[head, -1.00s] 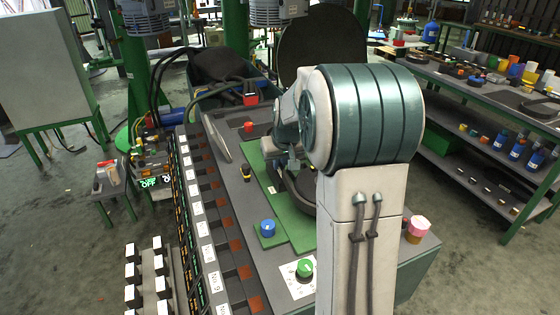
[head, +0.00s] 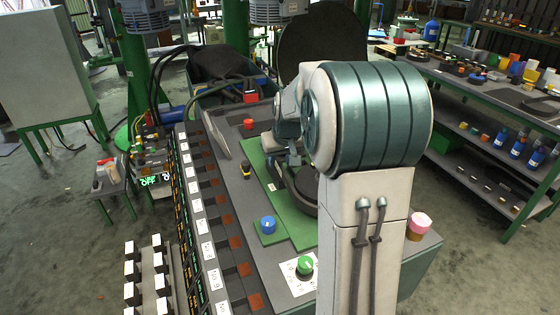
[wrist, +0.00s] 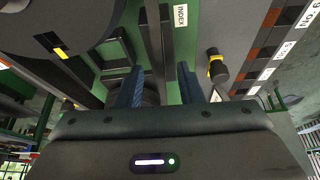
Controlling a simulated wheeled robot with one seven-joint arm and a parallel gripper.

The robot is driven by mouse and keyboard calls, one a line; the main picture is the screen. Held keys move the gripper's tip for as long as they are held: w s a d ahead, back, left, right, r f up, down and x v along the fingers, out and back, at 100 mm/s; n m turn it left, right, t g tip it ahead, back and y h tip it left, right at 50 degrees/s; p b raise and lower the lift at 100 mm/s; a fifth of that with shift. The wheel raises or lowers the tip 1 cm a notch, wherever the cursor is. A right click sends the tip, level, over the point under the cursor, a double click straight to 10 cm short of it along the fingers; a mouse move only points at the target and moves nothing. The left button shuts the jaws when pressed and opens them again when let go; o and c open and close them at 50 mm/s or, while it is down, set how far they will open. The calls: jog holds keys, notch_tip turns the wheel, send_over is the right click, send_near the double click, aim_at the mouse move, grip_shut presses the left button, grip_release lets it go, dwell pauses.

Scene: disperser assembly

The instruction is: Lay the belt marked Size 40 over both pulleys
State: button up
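My gripper (wrist: 160,84) shows in the wrist view with its two blue fingers apart. Dark bars and a dark rounded shape lie beyond and between the fingers, and I see nothing clearly clamped. In the head view my arm hides most of the gripper. A dark disc (wrist: 72,22) with a yellow mark is at the upper left of the wrist view; I cannot tell if it is a pulley. In the head view a dark round part (head: 306,188) sits on the green plate (head: 290,222), partly behind my arm. I cannot make out a belt marked Size 40.
A blue knob (head: 267,224), a green knob (head: 305,265) and a pink-topped cylinder (head: 419,225) stand on the grey bench. A strip of white labels (head: 208,250) and brown squares runs along its left side. A yellow-and-black knob (wrist: 216,67) is right of the fingers. A shelved table stands at right.

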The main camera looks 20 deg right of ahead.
jog(key=v, duration=1.2)
jog(key=shift+r, duration=0.25)
jog(key=shift+s+a, duration=0.1)
